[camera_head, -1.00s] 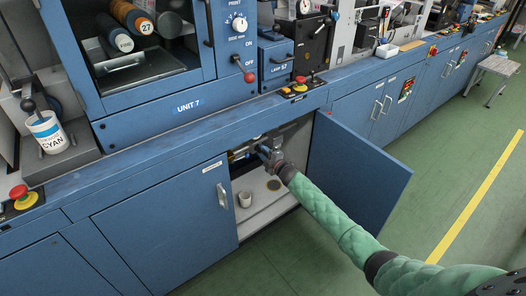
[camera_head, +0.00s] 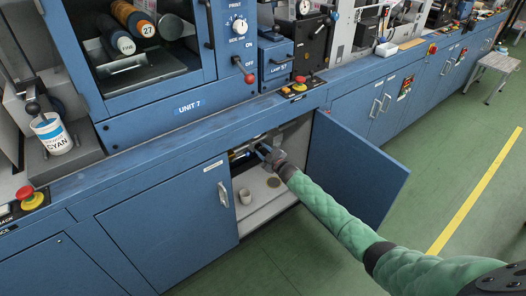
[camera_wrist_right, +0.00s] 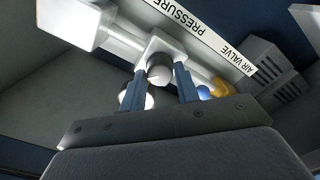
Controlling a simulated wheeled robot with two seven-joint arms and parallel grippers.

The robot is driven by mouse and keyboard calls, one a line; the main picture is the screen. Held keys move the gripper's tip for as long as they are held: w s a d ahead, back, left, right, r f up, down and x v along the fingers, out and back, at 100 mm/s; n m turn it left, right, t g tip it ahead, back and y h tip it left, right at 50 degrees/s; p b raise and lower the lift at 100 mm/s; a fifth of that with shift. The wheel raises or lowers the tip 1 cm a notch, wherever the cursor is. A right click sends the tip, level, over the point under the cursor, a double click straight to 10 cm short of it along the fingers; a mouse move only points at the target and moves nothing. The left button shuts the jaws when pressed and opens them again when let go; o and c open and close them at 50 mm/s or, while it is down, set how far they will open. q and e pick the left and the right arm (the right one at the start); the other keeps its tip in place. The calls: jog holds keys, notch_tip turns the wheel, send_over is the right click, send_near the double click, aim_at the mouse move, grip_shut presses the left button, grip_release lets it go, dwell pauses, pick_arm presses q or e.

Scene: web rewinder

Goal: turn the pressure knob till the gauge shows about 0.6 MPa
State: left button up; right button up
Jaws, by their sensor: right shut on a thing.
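My right gripper (camera_head: 264,150) reaches into the open cabinet under Unit 7. In the right wrist view its two blue fingers (camera_wrist_right: 161,70) are shut on a rounded grey knob (camera_wrist_right: 159,77), below the upside-down PRESSURE label (camera_wrist_right: 178,14). A pale round part (camera_wrist_right: 136,97), perhaps the gauge, shows partly behind the left finger. No dial face or needle can be read, so I cannot tell the pressure. My left gripper is not in view.
The cabinet door (camera_head: 352,170) stands open to the right of my arm. A small cup (camera_head: 244,196) stands on the cabinet floor. An AIR VALVE label (camera_wrist_right: 237,60) and a yellow part (camera_wrist_right: 222,88) are right of the fingers.

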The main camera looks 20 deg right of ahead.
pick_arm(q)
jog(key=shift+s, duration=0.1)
pick_arm(e)
jog(key=shift+d+f, duration=0.1)
jog(key=o, duration=1)
jog(key=shift+c, duration=0.2)
jog(key=shift+s, duration=0.1)
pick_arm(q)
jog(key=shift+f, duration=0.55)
pick_arm(e)
jog(key=v, duration=0.7)
jog(key=shift+s, duration=0.3)
jog(key=shift+d, duration=0.1)
